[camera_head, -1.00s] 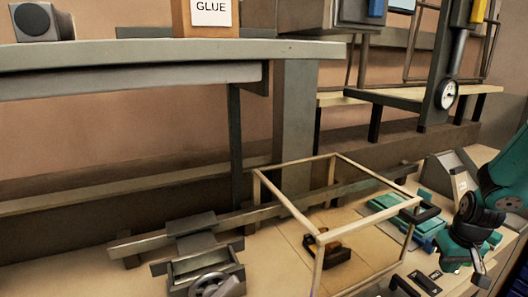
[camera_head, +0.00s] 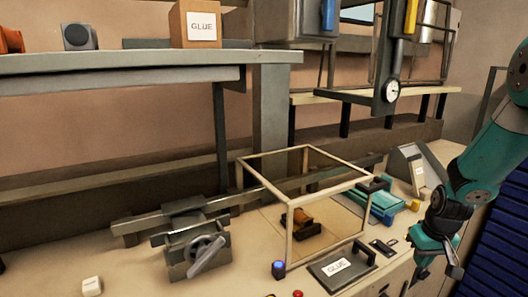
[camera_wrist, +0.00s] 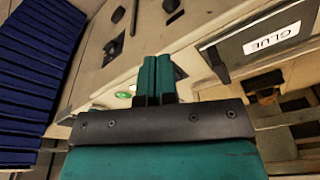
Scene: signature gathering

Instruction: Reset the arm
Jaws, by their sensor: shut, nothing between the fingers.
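My arm is at the right in the head view, teal with dark joints. My gripper (camera_head: 437,276) hangs at its end, pointing down by the front edge of the workbench. In the wrist view my gripper (camera_wrist: 157,62) shows two teal fingers pressed together with nothing between them. The fingers are in front of the bench's light panel, and I cannot tell whether they touch it.
The workbench (camera_head: 130,262) holds a wire-framed case (camera_head: 290,232), a grey vise-like device (camera_head: 197,240) and a dark GLUE plate (camera_head: 338,268). A shelf (camera_head: 120,64) above carries a GLUE box (camera_head: 196,24). Blue slatted panels (camera_wrist: 35,60) stand beside my gripper.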

